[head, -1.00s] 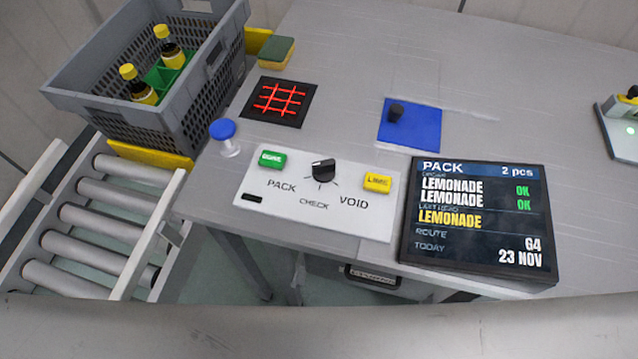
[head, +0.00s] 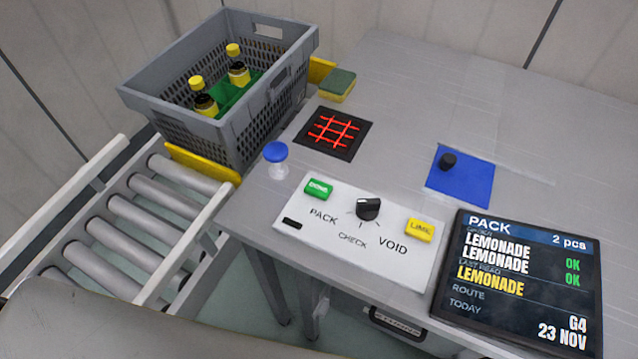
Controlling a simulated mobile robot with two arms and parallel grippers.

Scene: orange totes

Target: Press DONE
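The green DONE button (head: 319,188) sits at the upper left of a white control panel (head: 330,258) on the grey table. The panel also carries a black rotary knob (head: 368,208) with PACK, CHECK and VOID marked around it, and a yellow LINE button (head: 419,230). Neither gripper shows in the head view, so I cannot see where either is relative to the button.
Around the panel are a blue-topped clear object (head: 276,158), a red-grid scanner (head: 334,132), a sponge (head: 337,85), a blue mat (head: 460,186) and a PACK screen (head: 520,280).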

